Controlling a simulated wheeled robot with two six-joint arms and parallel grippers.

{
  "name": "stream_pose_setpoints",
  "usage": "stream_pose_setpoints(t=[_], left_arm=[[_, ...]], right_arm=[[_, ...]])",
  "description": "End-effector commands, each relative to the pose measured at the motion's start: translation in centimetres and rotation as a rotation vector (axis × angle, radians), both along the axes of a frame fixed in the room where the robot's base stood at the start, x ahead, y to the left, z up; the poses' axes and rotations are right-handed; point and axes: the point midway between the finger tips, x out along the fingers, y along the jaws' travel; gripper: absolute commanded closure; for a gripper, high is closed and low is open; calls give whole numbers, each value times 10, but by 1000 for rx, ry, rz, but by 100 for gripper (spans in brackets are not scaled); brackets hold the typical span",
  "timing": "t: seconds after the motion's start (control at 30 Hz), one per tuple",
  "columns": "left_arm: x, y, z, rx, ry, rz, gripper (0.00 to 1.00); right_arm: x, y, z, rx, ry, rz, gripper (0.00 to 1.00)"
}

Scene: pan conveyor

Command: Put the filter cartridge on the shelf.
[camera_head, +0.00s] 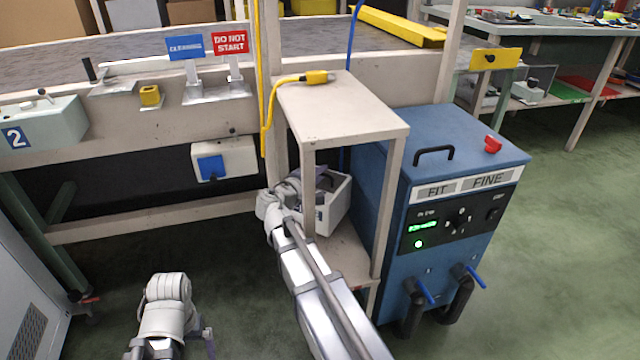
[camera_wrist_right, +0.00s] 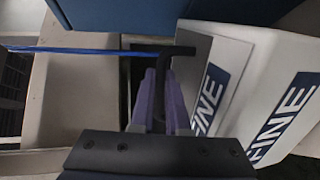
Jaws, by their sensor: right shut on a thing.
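In the wrist view my right gripper (camera_wrist_right: 160,85) has its two purple fingers closed on a black handle (camera_wrist_right: 172,50). The handle appears to belong to the white filter cartridge (camera_wrist_right: 202,58) with a blue FINE label beside the fingers; the join is partly hidden. In the head view my right gripper (camera_head: 318,183) is inside the beige shelf stand (camera_head: 345,108), at a white box (camera_head: 338,208) on its lower board, largely hidden by my arm. My left gripper (camera_head: 206,338) is low at the left, over the floor; its fingers are mostly hidden.
A blue machine (camera_head: 465,150) marked FINE stands right of the shelf stand. A yellow-plugged cable (camera_head: 316,77) lies on the stand's top, which has free room. A second white FINE face (camera_wrist_right: 285,105) is at right in the wrist view. The conveyor (camera_head: 300,38) runs behind.

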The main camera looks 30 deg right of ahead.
Motion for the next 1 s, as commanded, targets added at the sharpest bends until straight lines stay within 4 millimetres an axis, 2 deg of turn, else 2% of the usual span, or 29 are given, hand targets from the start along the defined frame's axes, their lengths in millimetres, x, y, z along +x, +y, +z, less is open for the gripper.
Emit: stream_pose_setpoints(t=[0.03, 0.2, 0.67, 0.7, 0.93, 1.0], left_arm=[[0, 0, -10, 0, -1, 0, 0], [0, 0, -29, -1, -2, 0, 0], [0, 0, -33, -1, -2, 0, 0], [0, 0, -31, -1, -2, 0, 0], [0, 0, -31, -1, -2, 0, 0], [0, 0, -31, -1, -2, 0, 0]], right_arm=[[0, 0, -10, -2, 0, 0, 100], [0, 0, -28, -2, 0, 0, 100], [0, 0, -32, -2, 0, 0, 100], [0, 0, -31, 0, 0, 0, 83], [0, 0, -31, 0, 0, 0, 58], [0, 0, -31, 0, 0, 0, 57]])
